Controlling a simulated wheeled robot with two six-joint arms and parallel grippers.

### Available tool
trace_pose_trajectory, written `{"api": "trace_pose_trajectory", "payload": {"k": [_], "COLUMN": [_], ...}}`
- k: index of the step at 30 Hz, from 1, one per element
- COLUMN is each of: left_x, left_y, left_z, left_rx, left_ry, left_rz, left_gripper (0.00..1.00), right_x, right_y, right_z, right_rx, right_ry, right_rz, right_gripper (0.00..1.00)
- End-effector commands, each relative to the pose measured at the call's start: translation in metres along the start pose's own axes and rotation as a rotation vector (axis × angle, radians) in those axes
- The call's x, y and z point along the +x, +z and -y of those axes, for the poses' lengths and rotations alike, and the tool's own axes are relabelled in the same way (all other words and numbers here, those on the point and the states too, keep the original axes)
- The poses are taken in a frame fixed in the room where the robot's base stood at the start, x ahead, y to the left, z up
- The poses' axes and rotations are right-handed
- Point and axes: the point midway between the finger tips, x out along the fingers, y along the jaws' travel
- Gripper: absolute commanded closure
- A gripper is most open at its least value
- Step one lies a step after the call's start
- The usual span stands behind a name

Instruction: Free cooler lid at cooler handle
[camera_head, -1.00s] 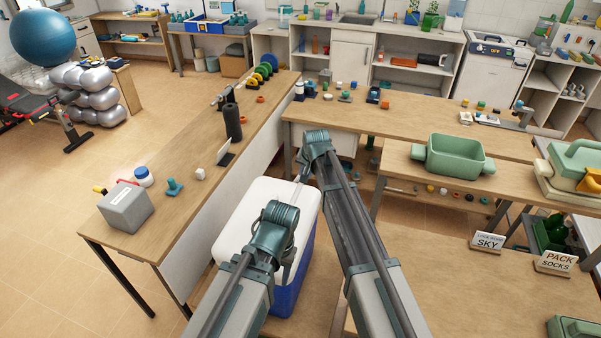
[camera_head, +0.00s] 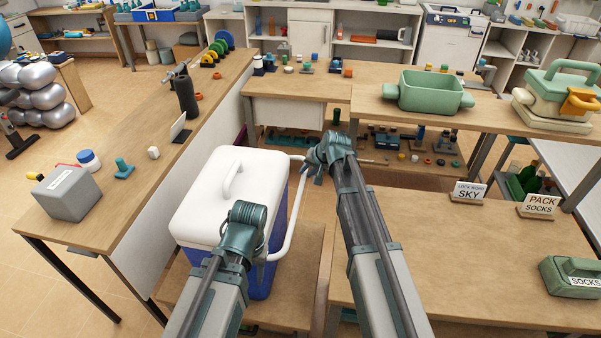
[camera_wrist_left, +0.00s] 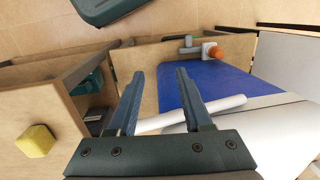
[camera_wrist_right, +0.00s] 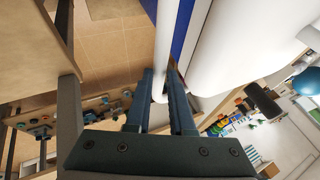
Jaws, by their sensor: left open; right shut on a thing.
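The cooler (camera_head: 262,282) has a blue body and stands on a low wooden platform. Its white cooler lid (camera_head: 200,205) lies closed on top, with a small raised grip. The white cooler handle (camera_head: 293,222) is a bail that stands out along the cooler's right side. My right gripper (camera_wrist_right: 160,75) is shut on the handle near its far corner. My left gripper (camera_wrist_left: 160,72) is open at the cooler's near right side. In the left wrist view, the white handle bar (camera_wrist_left: 225,104) crosses at its fingers. Its fingertips are hidden in the head view.
A long wooden bench (camera_head: 95,200) runs close along the cooler's left side. A wooden table (camera_head: 430,270) stands to the right with signs and a green socks box (camera_head: 575,277). Another table behind bears a green tub (camera_head: 428,98).

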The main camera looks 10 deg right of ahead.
Motion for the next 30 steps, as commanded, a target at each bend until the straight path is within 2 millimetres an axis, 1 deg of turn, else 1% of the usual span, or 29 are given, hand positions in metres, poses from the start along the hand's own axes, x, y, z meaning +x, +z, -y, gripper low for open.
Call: {"api": "trace_pose_trajectory", "payload": {"k": [1, 3, 6, 9, 18, 30], "left_x": [0.021, 0.034, 0.047, 0.057, 0.071, 0.073], "left_y": [-0.001, -0.002, -0.003, -0.003, -0.004, -0.004], "left_z": [-0.002, -0.003, -0.005, -0.005, -0.007, -0.007], "left_rx": [0.000, 0.000, 0.000, 0.000, 0.001, 0.001], "left_ry": [0.000, 0.000, 0.000, 0.000, 0.000, 0.000], "left_rz": [0.000, 0.000, 0.000, 0.000, 0.000, 0.000], "left_gripper": [0.50, 0.50, 0.50, 0.50, 0.50, 0.50], "right_x": [0.013, 0.020, 0.027, 0.033, 0.045, 0.047], "right_y": [0.006, 0.008, 0.011, 0.013, 0.019, 0.019], "right_z": [-0.015, -0.020, -0.025, -0.029, -0.036, -0.036], "right_rx": [0.013, 0.030, 0.044, 0.049, 0.047, 0.047], "right_ry": [-0.021, -0.060, -0.098, -0.113, -0.113, -0.113], "right_rz": [-0.003, -0.003, -0.004, -0.005, 0.000, 0.001], "right_gripper": [1.00, 1.00, 1.00, 1.00, 1.00, 1.00]}}
